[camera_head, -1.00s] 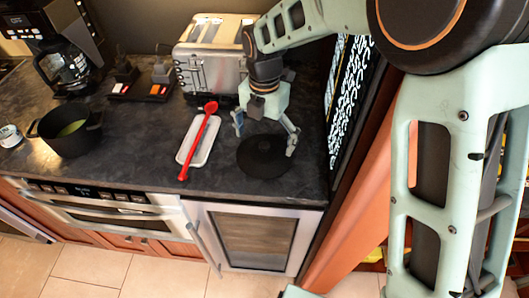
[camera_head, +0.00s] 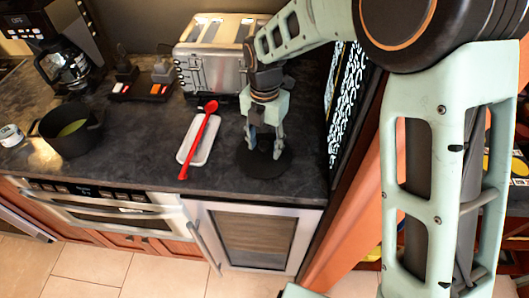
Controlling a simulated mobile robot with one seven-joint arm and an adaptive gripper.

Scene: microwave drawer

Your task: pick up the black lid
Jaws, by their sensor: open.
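The black lid (camera_head: 262,167) is a round dark disc lying flat on the dark countertop, right of the white spoon rest and near the counter's front edge. My gripper (camera_head: 264,152) points down over the lid, with its two fingers above the lid's middle. The fingers are closer together but still apart. They hide the lid's centre, so I cannot tell whether they touch a knob there.
A red spoon (camera_head: 203,135) lies on a white spoon rest (camera_head: 205,152) just left of the lid. A silver toaster (camera_head: 211,60) stands behind. A black pot (camera_head: 68,131) sits at the left. A patterned panel (camera_head: 347,95) rises close on the right.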

